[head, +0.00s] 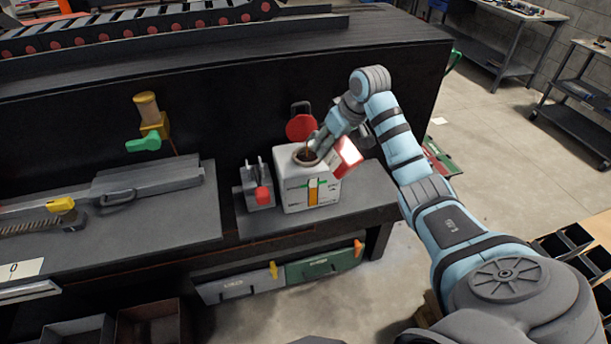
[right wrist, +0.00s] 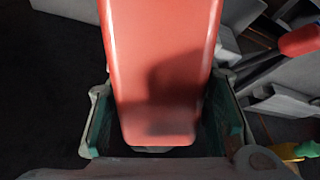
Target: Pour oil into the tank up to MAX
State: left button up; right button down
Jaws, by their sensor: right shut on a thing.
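The white tank (head: 296,196) stands on the dark bench with its round filler opening (head: 306,157) uncovered on top. An amber gauge strip (head: 313,192) with coloured marks runs down its front; the lettering is too small to read. A red disc (head: 300,127), perhaps the tank's lid, stands up behind the opening. My right gripper (head: 328,138) is shut on a red and white oil container (head: 346,157), which is tilted beside and above the opening. The container's red face (right wrist: 165,60) fills the middle of the right wrist view. No oil stream is visible. My left gripper is out of view.
A grey block with a red knob (head: 263,195) stands left of the tank. A yellow fitting with a green handle (head: 143,144) is on the machine's dark wall. Grey and green drawers (head: 320,264) sit below the bench. Open floor lies to the right.

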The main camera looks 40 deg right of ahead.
jog(key=shift+w+r, duration=0.1)
jog(key=shift+r, duration=0.05)
jog(key=shift+w+r+g, duration=0.25)
jog(key=shift+r+g, duration=0.1)
jog(key=shift+g, duration=0.25)
dwell(2.4)
jog(key=shift+w+r+g, duration=0.2)
jog(key=shift+r+g, duration=0.05)
jog(key=shift+g, duration=0.05)
jog(key=shift+w+r+g, duration=0.15)
jog(key=shift+r+g, duration=0.05)
jog(key=shift+g, duration=0.1)
dwell(1.9)
